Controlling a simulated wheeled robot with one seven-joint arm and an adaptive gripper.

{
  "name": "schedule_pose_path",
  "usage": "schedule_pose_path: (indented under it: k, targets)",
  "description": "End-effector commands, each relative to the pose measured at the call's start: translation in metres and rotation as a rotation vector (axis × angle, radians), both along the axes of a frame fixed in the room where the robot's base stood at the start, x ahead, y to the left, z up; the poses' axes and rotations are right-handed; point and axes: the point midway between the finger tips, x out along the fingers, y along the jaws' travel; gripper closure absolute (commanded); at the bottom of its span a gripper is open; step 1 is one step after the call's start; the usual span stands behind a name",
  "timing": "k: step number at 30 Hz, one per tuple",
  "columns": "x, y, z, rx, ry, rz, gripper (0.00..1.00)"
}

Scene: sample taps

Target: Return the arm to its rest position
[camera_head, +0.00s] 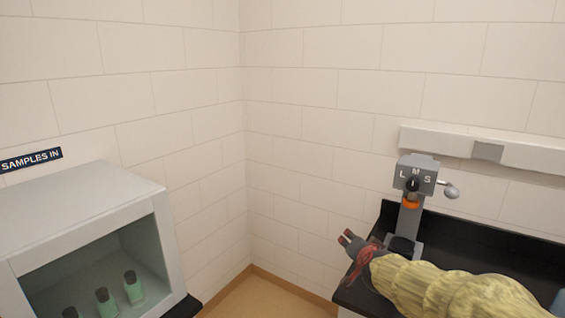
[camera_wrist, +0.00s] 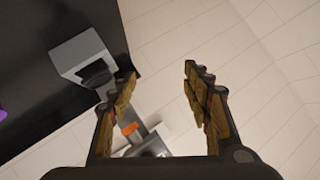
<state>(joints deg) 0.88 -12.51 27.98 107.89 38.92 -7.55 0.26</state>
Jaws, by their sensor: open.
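My gripper (camera_head: 346,238) is at the left end of my pale yellow-sleeved arm, over the left end of the black counter (camera_head: 463,240). It points left, toward the room's corner. In the wrist view my gripper (camera_wrist: 160,72) has its two fingers well apart, with nothing between the tips. A grey tap unit (camera_head: 419,175) marked L, M, S, with an orange ring and a side lever, stands just behind my gripper. Its base shows beyond the left finger in the wrist view (camera_wrist: 84,55). My arm hides part of the counter.
A pale wall rail (camera_head: 487,151) runs above the counter. Floor (camera_head: 262,296) shows between cabinet and counter.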

Motion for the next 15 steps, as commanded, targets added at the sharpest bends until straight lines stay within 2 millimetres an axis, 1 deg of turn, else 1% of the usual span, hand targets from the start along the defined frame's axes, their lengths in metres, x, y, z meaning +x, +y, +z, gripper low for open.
schedule_pose_path:
  k: [1,2,3,5,6,7,8,9,11,12,14,15]
  targets:
    - [-0.023,0.017,-0.008,-0.012,0.067,0.078,0.51]
    - [-0.038,0.027,-0.014,-0.021,0.113,0.127,0.51]
    - [-0.061,0.039,-0.023,-0.036,0.177,0.193,0.51]
    - [-0.099,0.053,-0.034,-0.063,0.271,0.282,0.51]
    - [-0.125,0.059,-0.04,-0.084,0.33,0.334,0.51]
    - [-0.146,0.063,-0.043,-0.101,0.373,0.37,0.51]
    - [-0.166,0.065,-0.047,-0.119,0.415,0.404,0.51]
    - [-0.194,0.067,-0.051,-0.143,0.469,0.444,0.51]
    - [-0.235,0.065,-0.055,-0.184,0.547,0.496,0.51]
    - [-0.263,0.062,-0.057,-0.213,0.596,0.526,0.51]
    - [-0.303,0.056,-0.059,-0.26,0.661,0.559,0.51]
    - [-0.329,0.05,-0.059,-0.294,0.696,0.574,0.51]
